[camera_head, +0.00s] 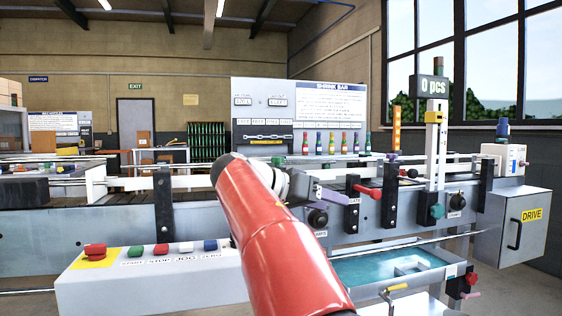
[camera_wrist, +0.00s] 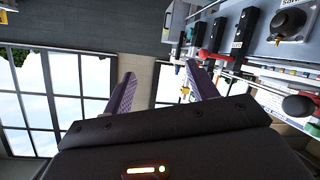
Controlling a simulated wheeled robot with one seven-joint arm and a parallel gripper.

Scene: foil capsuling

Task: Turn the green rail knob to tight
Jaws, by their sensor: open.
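The green rail knob (camera_head: 437,211) sits on the front of the machine, right of centre in the head view, below the tall white post with the counter. A black knob (camera_head: 457,201) is just to its right.
A control box with buttons (camera_head: 160,285) is at front left. A blue-lined tray (camera_head: 390,267) lies below the rail. A grey DRIVE box (camera_head: 515,228) stands at right.

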